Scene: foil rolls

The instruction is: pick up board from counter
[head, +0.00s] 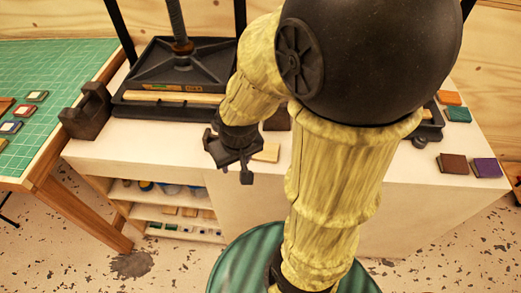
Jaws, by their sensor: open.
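A small pale wooden board (267,152) lies flat on the white counter (420,205); part of it may be hidden behind my arm. My gripper (232,160) is open and appears empty. It hangs just left of the board in the picture, near the counter's front edge. Its height above the counter and any contact with the board cannot be told from this one view.
A black press (180,65) stands behind and left of my gripper. A dark tape dispenser (87,110) sits at the counter's left end. Brown (453,163) and purple (487,167) blocks lie at right. A green-topped table (60,70) adjoins at left. Shelves (160,210) are below.

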